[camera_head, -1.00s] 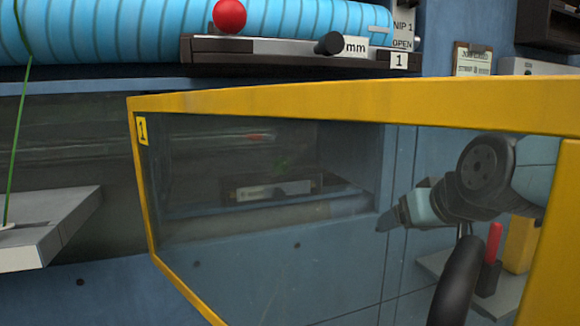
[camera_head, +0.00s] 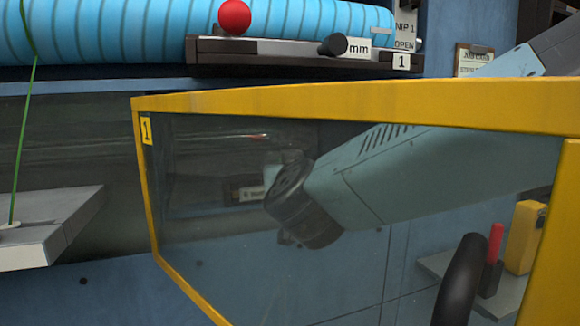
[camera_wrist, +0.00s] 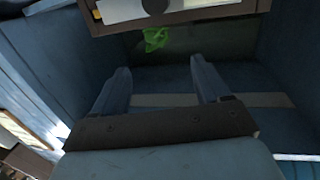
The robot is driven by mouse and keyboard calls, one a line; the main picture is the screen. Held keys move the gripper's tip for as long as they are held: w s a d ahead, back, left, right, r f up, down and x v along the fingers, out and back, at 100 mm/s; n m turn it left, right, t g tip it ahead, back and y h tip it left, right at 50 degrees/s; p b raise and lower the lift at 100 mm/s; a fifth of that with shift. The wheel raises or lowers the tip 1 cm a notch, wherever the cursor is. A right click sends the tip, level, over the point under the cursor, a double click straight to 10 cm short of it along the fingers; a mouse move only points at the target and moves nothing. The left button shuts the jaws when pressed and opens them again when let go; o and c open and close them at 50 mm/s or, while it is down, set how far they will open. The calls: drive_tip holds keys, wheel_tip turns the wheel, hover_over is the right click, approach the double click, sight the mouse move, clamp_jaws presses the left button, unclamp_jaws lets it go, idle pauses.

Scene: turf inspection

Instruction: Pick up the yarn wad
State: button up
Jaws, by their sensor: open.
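A small bright green tangle, the yarn wad (camera_wrist: 155,39), shows in the wrist view against a dark surface, just under a brown-edged ledge. My gripper (camera_wrist: 161,68) is open and empty, its two fingers pointing toward the wad. The wad lies beyond the fingertips, between their lines, and appears apart from them. In the head view my arm is seen through the clear yellow-framed guard, and it hides the gripper tips and the wad.
The yellow-framed guard (camera_head: 350,98) fills the front of the head view. A ledge (camera_wrist: 185,16) hangs above the wad in the wrist view. A green strand (camera_head: 24,130) runs down at the left to a grey slab (camera_head: 60,225). A black hoop (camera_head: 460,280) stands at lower right.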

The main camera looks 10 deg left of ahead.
drive_tip(key=x, duration=0.7)
drive_tip(key=shift+w, duration=0.15)
drive_tip(key=shift+d+x, duration=0.15)
drive_tip(key=shift+x, duration=1.15)
drive_tip(key=shift+d+x, duration=0.1)
drive_tip(key=shift+x, duration=1.25)
drive_tip(key=shift+w, duration=0.1)
drive_tip(key=shift+c, duration=0.3)
drive_tip(key=c, duration=1)
drive_tip(key=shift+r, duration=0.15)
